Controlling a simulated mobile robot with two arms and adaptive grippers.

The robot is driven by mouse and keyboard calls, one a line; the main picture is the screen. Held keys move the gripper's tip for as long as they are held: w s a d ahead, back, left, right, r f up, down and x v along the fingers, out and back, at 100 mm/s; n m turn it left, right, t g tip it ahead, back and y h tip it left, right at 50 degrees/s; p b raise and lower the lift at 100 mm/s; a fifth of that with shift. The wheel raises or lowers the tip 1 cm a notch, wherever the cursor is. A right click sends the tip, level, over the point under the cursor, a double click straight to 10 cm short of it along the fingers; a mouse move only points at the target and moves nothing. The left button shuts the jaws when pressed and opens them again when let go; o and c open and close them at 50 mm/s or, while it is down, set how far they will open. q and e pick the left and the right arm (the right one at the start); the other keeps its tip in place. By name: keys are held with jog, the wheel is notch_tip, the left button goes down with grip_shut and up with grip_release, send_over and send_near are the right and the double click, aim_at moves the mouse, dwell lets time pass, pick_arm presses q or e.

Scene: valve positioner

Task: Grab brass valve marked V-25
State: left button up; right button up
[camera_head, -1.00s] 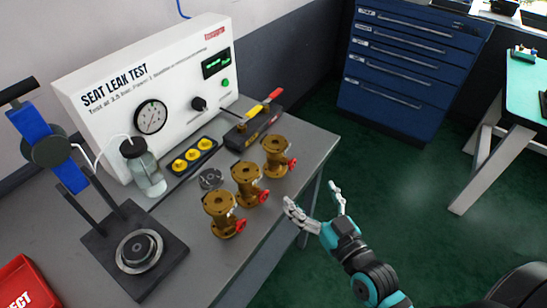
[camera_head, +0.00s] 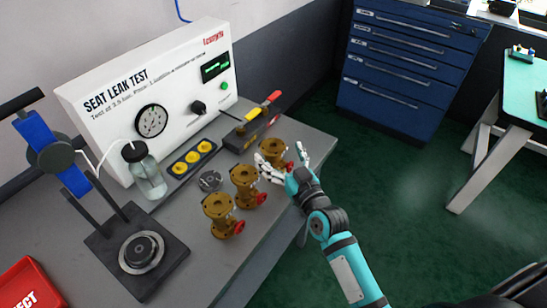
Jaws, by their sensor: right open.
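Three brass valves with red handwheels stand upright in a row on the grey bench: a near one (camera_head: 217,208), a middle one (camera_head: 243,180) and a far one (camera_head: 272,150). Their markings are too small to read, so I cannot tell which is V-25. My right gripper (camera_head: 283,162) is open at the far valve, its fingers partly covering that valve's lower body and handwheel. I cannot tell whether they touch it. My left gripper is not in view.
The white seat leak test panel (camera_head: 110,97) stands behind. A clamp stand (camera_head: 140,280), a bottle (camera_head: 148,178), a tray of yellow caps (camera_head: 192,158), a grey metal part (camera_head: 209,181) and a black tool case (camera_head: 250,133) share the bench (camera_head: 190,228). A red bin (camera_head: 28,288) is at the lower left.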

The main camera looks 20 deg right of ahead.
aim_at(274, 146)
jog(key=w, duration=0.3)
jog(key=shift+w+a, duration=0.2)
jog(key=shift+a, duration=0.2)
jog(key=shift+s+r, duration=0.1)
jog(key=c, duration=1.6)
jog(key=shift+r, duration=0.2)
jog(key=shift+c, duration=1)
jog(key=shift+r, duration=0.15)
